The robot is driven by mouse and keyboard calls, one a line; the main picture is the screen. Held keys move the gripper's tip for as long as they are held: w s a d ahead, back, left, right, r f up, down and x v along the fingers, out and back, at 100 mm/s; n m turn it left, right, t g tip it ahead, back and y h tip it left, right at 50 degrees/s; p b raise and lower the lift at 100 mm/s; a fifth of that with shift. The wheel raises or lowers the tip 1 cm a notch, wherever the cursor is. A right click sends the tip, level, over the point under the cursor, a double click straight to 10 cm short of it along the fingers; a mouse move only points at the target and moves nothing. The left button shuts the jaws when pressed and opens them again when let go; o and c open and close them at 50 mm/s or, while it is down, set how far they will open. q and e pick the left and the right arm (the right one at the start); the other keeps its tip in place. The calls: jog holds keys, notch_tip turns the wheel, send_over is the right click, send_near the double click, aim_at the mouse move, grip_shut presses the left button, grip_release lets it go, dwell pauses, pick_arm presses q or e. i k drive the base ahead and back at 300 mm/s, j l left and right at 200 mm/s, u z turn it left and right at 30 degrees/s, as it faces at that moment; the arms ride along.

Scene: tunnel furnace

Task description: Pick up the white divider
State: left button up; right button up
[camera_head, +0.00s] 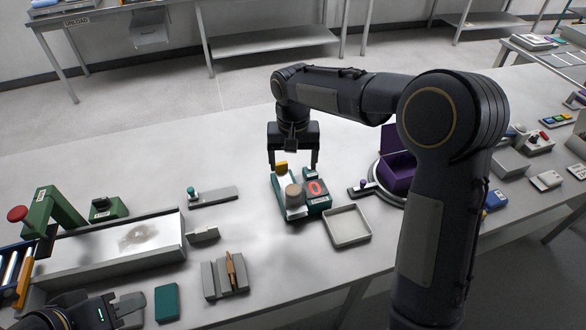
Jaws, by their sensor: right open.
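My right gripper (293,167) points down with its fingers apart, over the back of a teal fixture (318,207) near the table's middle. A small yellow block (281,167) shows between the fingers, near the left one; I cannot tell if they touch. A pale upright piece (280,184) at the fixture's left may be the white divider, but it is too small to be sure. A tan cylinder (294,193) and a red ring mark (316,187) show on the fixture.
An empty pale tray (366,236) lies right of the fixture. A purple open box (397,176) stands behind my right arm. A long shallow trough (70,272), a grey slotted block (213,285) and a teal block (167,302) are at the left.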

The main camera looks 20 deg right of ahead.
aim_at(203, 233)
jog(key=k+j+u, duration=0.15)
jog(key=u, duration=0.2)
jog(key=k+j+u, duration=0.1)
jog(key=u, duration=0.3)
jog(key=k+j+u, duration=0.1)
jog(key=j+u, duration=0.25)
